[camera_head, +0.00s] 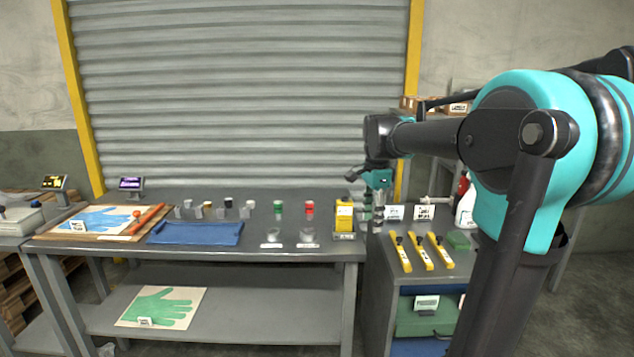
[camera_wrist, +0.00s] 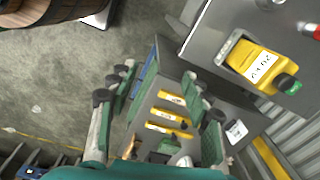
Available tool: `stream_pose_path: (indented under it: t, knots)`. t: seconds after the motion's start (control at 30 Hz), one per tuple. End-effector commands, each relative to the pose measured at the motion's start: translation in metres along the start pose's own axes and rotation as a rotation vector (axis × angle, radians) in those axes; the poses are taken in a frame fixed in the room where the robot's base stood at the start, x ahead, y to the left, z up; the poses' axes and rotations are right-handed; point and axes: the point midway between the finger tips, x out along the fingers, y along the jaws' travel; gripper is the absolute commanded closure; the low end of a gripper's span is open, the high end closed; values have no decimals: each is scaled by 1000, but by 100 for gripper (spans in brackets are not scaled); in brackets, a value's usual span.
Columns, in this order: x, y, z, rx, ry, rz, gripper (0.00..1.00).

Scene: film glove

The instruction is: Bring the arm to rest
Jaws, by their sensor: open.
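My gripper (camera_head: 376,195) hangs on the extended arm above the gap between the long grey workbench (camera_head: 130,249) and the grey cabinet (camera_head: 382,285) to its right. In the wrist view my gripper (camera_wrist: 158,112) has its dark green fingers spread wide, with nothing held between them. Between the fingers, below, the cabinet top shows with several yellow-handled tools (camera_wrist: 170,115). In the head view the arm reaches in from the right and covers part of the right side.
A yellow box (camera_head: 344,215) stands at the bench's right end, close to my gripper. A spray bottle (camera_head: 466,209) and label cards (camera_head: 424,212) stand on the cabinet.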

Motion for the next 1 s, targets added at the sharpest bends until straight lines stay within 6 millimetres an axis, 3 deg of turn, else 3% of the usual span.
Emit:
stream_pose_path:
  t: [0.23,0.37,0.6,0.7,0.83,1.0]
  knots:
    - [45,33,-3,-245,17,-58,51]
    - [81,63,-3,-444,43,-100,51]
    - [164,147,2,-944,151,-185,51]
    - [190,177,5,-1114,202,-204,51]
    - [210,204,8,-1262,251,-214,51]
    - [219,215,10,-1333,274,-216,51]
